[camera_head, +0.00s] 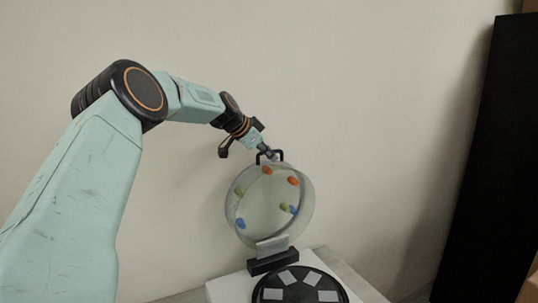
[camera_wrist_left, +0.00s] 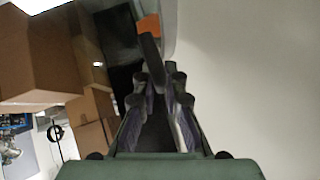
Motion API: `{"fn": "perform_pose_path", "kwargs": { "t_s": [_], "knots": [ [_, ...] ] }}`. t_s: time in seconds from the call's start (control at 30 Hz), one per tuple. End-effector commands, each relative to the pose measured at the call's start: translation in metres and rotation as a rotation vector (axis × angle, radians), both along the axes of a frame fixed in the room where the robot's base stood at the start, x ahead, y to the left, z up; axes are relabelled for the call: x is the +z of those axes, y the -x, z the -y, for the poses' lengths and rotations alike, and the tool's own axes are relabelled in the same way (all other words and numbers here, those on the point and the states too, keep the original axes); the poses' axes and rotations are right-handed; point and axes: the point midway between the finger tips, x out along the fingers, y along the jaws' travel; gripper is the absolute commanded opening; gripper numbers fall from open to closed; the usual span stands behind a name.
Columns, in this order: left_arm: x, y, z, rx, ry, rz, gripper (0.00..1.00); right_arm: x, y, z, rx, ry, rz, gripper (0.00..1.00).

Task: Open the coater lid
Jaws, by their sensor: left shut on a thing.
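The coater lid (camera_head: 263,207) is a round, clear disc with several coloured knobs on it. It stands raised, close to upright, on a dark hinge block at the back of the coater. A black handle (camera_head: 282,153) sits at the lid's top edge. My left gripper (camera_head: 268,153) is shut on this handle. In the left wrist view the fingers (camera_wrist_left: 164,90) close around a dark bar, with an orange patch beyond it. The coater's black round plate (camera_head: 298,270), with several grey squares on it, is uncovered below. My right gripper is not in view.
The coater sits on a white base (camera_head: 230,288) on a table. A tall black panel (camera_head: 480,160) stands at the right, with a plain wall behind. Cardboard boxes (camera_wrist_left: 45,60) show at left in the wrist view.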

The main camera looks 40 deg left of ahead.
Motion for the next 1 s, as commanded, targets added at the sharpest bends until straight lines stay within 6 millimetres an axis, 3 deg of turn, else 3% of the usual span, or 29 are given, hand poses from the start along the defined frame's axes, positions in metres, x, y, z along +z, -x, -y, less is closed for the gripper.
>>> {"fn": "perform_pose_path", "kwargs": {
  "t_s": [0.43, 0.47, 0.7, 1.0],
  "knots": [
    [-0.0003, -0.0015, 0.0021, -0.001, 0.001, -0.001, 0.00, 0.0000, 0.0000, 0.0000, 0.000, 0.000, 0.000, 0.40],
    [-0.0002, -0.0016, 0.0020, -0.001, 0.001, -0.001, 0.12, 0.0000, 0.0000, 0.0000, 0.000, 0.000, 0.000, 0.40],
    [-0.0013, -0.0018, 0.0007, -0.001, 0.001, -0.003, 0.33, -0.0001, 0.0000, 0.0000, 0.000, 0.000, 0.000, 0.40],
    [-0.0014, -0.0013, -0.0006, -0.001, 0.002, -0.003, 0.34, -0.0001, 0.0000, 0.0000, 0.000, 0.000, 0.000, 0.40]
  ]
}}
